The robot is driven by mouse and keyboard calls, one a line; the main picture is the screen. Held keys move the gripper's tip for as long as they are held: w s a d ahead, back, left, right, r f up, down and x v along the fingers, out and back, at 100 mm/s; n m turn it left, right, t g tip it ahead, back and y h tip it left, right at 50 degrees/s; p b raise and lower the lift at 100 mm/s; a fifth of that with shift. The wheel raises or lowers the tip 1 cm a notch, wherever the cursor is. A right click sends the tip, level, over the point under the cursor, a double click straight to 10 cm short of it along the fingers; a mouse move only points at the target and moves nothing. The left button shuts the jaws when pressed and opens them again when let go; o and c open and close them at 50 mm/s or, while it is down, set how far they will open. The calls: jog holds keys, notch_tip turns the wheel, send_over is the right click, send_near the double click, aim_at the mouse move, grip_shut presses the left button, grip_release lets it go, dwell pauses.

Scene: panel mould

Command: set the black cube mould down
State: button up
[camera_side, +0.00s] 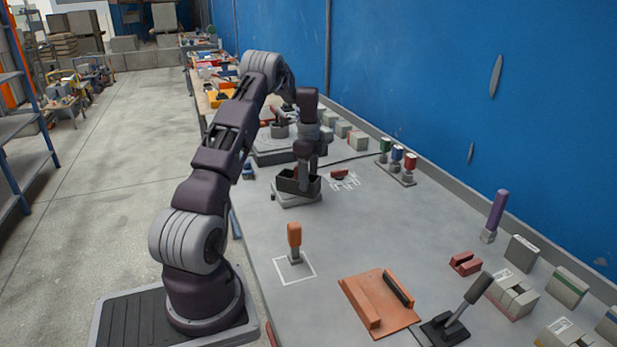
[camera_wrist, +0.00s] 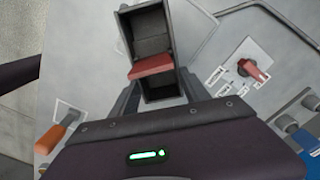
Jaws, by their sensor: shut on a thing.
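The black cube mould (camera_side: 290,184) is an open-topped dark box at the middle of the side view, over a pale grey base (camera_side: 297,200). In the wrist view the mould (camera_wrist: 147,22) shows two open compartments with a reddish bar (camera_wrist: 152,66) across the middle. My gripper (camera_side: 307,178) points down and is shut on the mould; in the wrist view its fingers (camera_wrist: 157,88) reach to either side of the near part. The mould looks level. I cannot tell whether its underside touches the base.
Colored-handled tools (camera_side: 397,160) stand near the wall.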

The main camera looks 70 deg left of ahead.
jog(key=shift+f, duration=0.1)
jog(key=o, duration=1.5)
jog(key=shift+o, duration=0.2)
